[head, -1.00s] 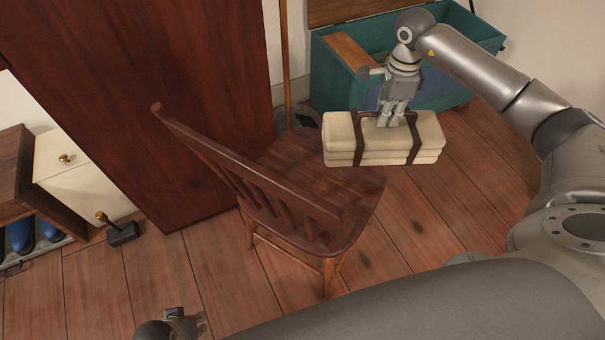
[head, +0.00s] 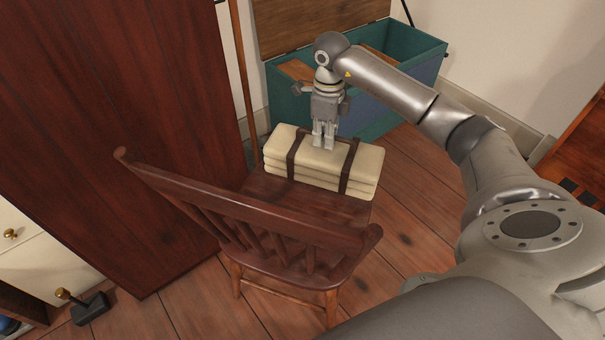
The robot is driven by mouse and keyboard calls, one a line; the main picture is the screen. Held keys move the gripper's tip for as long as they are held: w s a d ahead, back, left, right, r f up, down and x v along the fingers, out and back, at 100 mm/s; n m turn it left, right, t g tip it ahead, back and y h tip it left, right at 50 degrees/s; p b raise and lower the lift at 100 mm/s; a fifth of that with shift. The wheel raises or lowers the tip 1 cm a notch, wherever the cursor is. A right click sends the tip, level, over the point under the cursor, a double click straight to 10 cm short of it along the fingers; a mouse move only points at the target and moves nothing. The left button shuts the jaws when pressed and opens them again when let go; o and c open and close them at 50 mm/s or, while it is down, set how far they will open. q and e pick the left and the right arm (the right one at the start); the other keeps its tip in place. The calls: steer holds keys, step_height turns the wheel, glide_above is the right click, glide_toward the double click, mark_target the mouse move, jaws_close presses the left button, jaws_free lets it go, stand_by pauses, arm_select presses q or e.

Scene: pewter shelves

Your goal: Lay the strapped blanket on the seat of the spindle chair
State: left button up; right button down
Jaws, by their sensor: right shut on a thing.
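The cream folded blanket (head: 318,172) with two dark brown straps is over the far part of the seat of the dark wooden spindle chair (head: 278,192). The chair stands with its spindled back toward me. I cannot tell whether the blanket touches the seat or hangs just above it. My right gripper (head: 324,144) points down from above and is shut on the blanket at its top middle, between the straps. The far edge of the seat is hidden behind the blanket. My left gripper is not in view.
A teal chest (head: 374,122) with its lid open stands behind the chair. A tall dark red wooden panel (head: 110,120) rises at the left, with a thin pole (head: 241,70) beside it. A cream drawer unit (head: 40,258) is at the lower left. Floor is clear right of the chair.

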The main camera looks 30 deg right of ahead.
mark_target(303, 171)
steer(key=a+f, duration=0.2)
steer(key=f, duration=0.1)
steer(key=a+f+b, duration=0.1)
steer(key=a+f, duration=0.1)
steer(key=a, duration=0.1)
steer(key=shift+w+a+f, duration=0.2)
steer(key=shift+a+f, duration=0.15)
steer(key=shift+f, duration=0.05)
steer(key=f, duration=0.1)
steer(key=f+b, duration=0.1)
steer(key=f, duration=0.1)
steer(key=shift+a+f, duration=0.1)
steer(key=shift+a, duration=0.25)
steer(key=shift+f, duration=0.25)
steer(key=shift+d, duration=0.1)
steer(key=c, duration=1.9)
jaws_free()
steer(key=shift+f, duration=0.1)
steer(key=o, duration=0.4)
